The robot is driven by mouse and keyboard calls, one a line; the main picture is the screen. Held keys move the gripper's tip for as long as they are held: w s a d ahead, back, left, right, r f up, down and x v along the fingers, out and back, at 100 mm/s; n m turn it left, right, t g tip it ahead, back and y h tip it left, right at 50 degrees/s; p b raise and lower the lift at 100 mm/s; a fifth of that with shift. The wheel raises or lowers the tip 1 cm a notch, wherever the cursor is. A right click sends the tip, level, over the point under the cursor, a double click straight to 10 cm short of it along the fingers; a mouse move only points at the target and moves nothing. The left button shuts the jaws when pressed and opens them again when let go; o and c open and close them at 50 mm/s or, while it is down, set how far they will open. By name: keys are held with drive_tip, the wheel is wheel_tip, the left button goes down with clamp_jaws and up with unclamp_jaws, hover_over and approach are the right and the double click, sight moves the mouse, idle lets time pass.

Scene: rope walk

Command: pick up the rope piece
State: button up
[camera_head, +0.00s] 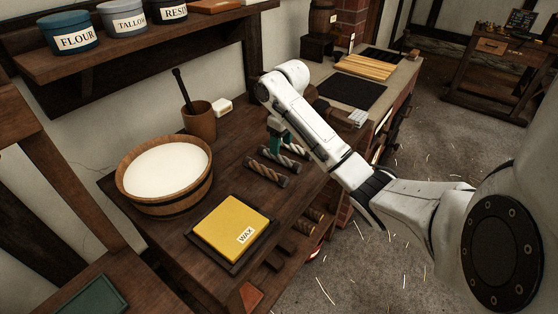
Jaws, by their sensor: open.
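Several short rope pieces lie in a row on the dark wooden bench. The nearest is a brown twisted rope piece (266,174), with another rope piece (280,162) just behind it. A paler rope piece (294,149) lies farther back, partly hidden by my arm. My gripper (277,148) has green fingers and points down over the far end of the row, beside the pale piece. It is open. My arm hides part of it, and I cannot tell whether its fingers touch any rope.
A wooden tub of white stuff (165,205) and a yellow wax block (233,228) on a dark tray stand on the near bench. A mortar with pestle (198,122) and a small white block (222,107) are at the back. A shelf of labelled pots (70,33) hangs above.

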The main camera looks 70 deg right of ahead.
sight(280, 155)
drive_tip(key=shift+w+f, duration=0.15)
drive_tip(key=shift+f, duration=1.2)
drive_tip(key=shift+w+f, duration=0.1)
drive_tip(key=shift+f, duration=1.2)
drive_tip(key=shift+c, duration=0.4)
clamp_jaws()
drive_tip(key=shift+r, duration=0.1)
